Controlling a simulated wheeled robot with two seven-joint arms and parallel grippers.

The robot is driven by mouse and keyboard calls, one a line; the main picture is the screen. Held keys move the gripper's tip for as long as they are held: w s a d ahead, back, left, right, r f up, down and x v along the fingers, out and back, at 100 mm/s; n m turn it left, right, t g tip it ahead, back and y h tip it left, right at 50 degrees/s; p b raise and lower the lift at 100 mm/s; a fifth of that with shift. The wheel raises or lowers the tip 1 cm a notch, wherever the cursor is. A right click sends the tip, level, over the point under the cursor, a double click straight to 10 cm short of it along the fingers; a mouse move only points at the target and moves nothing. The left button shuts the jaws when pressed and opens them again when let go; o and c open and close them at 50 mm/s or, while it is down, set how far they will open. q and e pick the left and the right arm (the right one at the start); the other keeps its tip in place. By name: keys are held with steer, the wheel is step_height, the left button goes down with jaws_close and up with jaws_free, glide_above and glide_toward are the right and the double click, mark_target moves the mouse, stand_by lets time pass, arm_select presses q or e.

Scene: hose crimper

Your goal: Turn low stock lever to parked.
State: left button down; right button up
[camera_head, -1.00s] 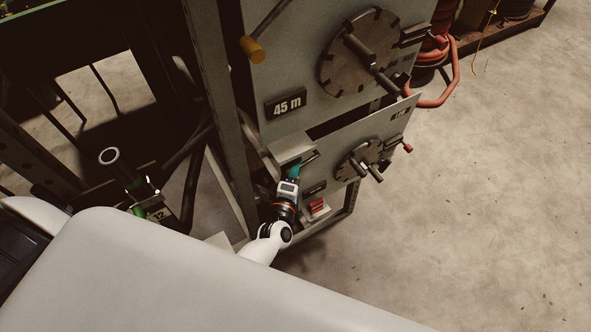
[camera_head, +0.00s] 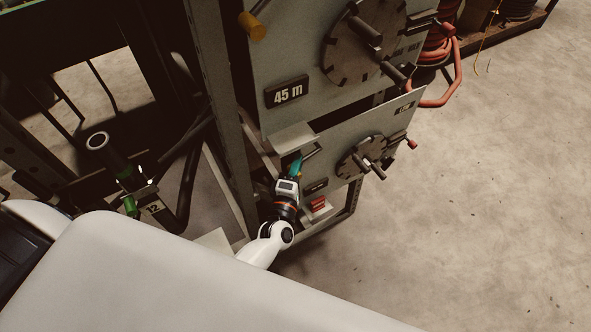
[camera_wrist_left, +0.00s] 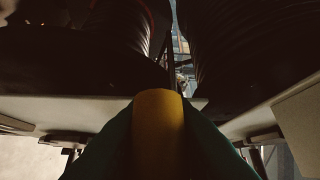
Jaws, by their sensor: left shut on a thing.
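The lower grey panel (camera_head: 345,130) carries a small "LOW" plate (camera_head: 404,108) at its upper right. My left gripper (camera_head: 295,168) has teal fingers and is at this panel's left edge, below a small ledge. In the left wrist view the fingers are shut on a yellow cylindrical lever grip (camera_wrist_left: 158,130), one finger on each side. A dark lever rod (camera_head: 313,151) shows just beyond the fingers in the head view. The fingers hide most of the grip there, and the lever's pivot is unclear. My right gripper is not in view.
A slotted dial with a handle (camera_head: 362,158) is right of the gripper. Red blocks (camera_head: 319,204) sit below it. The upper panel has a "45 m" plate (camera_head: 287,92), a larger dial (camera_head: 350,50) and another yellow-tipped lever (camera_head: 252,27).

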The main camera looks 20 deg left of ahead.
arm_select(q)
steer(key=shift+s+d+f, duration=0.15)
steer(key=shift+d+f, duration=0.05)
steer(key=shift+f, duration=0.15)
steer(key=c, duration=1.3)
jaws_free()
steer(key=shift+w, duration=0.25)
steer(key=shift+r, duration=0.1)
steer(key=s, duration=0.4)
steer(key=s+d+b, duration=0.1)
steer(key=s, duration=0.3)
steer(key=s+b, duration=0.1)
steer(key=s, duration=0.3)
steer(key=shift+d+f, duration=0.2)
steer(key=shift+d, duration=0.05)
steer(key=shift+c, duration=0.4)
